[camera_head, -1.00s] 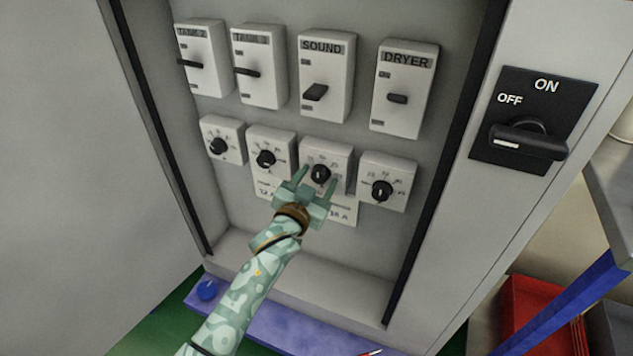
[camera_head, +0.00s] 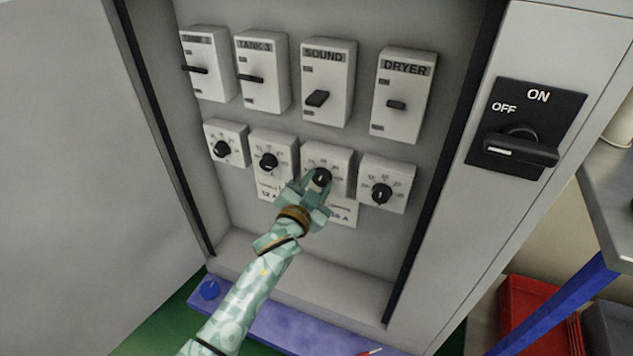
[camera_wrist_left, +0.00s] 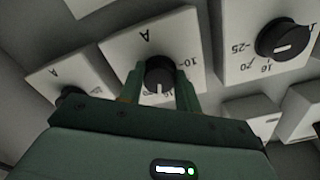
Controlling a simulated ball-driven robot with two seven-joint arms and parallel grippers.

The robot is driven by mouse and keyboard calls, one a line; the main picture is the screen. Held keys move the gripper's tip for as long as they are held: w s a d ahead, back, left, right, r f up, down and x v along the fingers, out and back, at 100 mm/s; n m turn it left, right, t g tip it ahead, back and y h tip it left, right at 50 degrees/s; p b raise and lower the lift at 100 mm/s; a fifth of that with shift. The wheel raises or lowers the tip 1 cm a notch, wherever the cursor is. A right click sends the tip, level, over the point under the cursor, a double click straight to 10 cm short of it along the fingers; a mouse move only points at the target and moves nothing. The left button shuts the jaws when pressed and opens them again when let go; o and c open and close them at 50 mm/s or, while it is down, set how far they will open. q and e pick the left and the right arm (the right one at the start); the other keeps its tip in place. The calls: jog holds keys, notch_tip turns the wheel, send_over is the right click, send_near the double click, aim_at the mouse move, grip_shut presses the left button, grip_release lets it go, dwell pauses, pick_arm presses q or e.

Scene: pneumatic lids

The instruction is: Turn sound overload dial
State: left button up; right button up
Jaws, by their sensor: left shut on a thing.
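The sound overload dial is a black round knob (camera_head: 321,177) on a white box, third from the left in the lower row, below the SOUND switch (camera_head: 328,84). My left gripper (camera_head: 318,183) reaches it from below and is shut on the knob, with one finger on each side. In the left wrist view the knob (camera_wrist_left: 159,74) sits between the two green fingers, and its white mark points toward the gripper. The fingers hide part of the dial's scale. My right gripper is not in view.
Neighbouring dials stand close by: one to the left (camera_head: 268,161) and one to the right (camera_head: 381,193). Switch boxes, including DRYER (camera_head: 404,95), sit above. A big ON/OFF handle (camera_head: 520,150) sticks out of the frame at right. The cabinet has a raised bottom ledge (camera_head: 330,290).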

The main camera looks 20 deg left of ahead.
pick_arm(q)
jog(key=m, duration=0.5)
jog(key=shift+p, duration=0.4)
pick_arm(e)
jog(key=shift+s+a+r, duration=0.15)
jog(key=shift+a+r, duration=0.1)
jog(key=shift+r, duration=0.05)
pick_arm(q)
jog(key=shift+m, duration=0.3)
jog(key=o, duration=1)
jog(key=shift+c, duration=0.2)
jog(key=shift+s, duration=0.4)
jog(key=s+p, duration=0.5)
jog(key=s, duration=1)
jog(key=shift+s+a, duration=0.3)
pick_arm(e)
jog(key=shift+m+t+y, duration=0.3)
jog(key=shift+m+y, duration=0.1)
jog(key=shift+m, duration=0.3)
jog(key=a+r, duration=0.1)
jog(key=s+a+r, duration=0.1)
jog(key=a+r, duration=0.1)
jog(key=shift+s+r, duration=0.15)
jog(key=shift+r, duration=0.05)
